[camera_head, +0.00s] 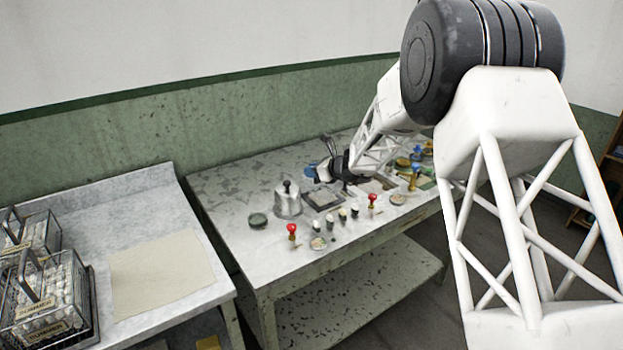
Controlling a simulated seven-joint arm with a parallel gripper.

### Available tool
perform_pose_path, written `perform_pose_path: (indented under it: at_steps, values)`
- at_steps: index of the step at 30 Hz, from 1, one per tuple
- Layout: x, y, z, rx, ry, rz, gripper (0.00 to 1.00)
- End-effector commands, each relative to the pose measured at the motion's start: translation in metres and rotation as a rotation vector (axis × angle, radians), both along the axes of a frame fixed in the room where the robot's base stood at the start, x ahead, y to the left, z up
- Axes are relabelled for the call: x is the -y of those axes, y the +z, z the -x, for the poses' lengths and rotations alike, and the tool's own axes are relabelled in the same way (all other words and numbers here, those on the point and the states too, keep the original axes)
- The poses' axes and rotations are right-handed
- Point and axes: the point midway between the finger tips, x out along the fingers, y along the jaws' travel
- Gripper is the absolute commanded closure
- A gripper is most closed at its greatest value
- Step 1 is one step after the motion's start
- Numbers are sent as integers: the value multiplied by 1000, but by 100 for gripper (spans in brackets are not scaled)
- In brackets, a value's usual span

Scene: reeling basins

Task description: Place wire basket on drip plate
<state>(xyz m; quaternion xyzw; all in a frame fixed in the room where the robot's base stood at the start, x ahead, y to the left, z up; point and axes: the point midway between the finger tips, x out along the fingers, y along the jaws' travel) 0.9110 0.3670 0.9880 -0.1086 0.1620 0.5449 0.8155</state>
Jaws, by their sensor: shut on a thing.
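Two wire baskets stand at the far left, a front one (43,308) and a back one (36,233), both filled with pale rounded pieces. The front basket bears a label that seems to read "SUMMER" and has an upright handle. A flat beige sheet (160,272) lies bare to their right; I cannot tell whether it is the drip plate. My gripper (337,170) is far from both baskets, low over the middle table. It is shut on a small dark thing, too small and too covered to identify.
The middle table (230,190) carries a metal pot (288,199), a dark-framed square (322,198), red-knobbed stamps (292,232) and several small jars. A gap separates it from the left bench (150,205).

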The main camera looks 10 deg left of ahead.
Motion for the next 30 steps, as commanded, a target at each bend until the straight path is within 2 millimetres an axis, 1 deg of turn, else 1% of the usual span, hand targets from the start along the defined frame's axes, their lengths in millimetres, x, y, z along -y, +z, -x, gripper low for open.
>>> perform_pose_path:
  at_steps: [3,6,18,20,27,30]
  values:
    - [-4,-1,-9,1,0,0,100]
    - [-5,-1,-13,1,0,0,100]
    - [-5,-3,-13,0,0,0,100]
    - [-5,-6,-13,0,0,0,100]
    - [-5,-30,-13,-1,0,1,100]
    - [-5,-36,-13,0,0,0,100]
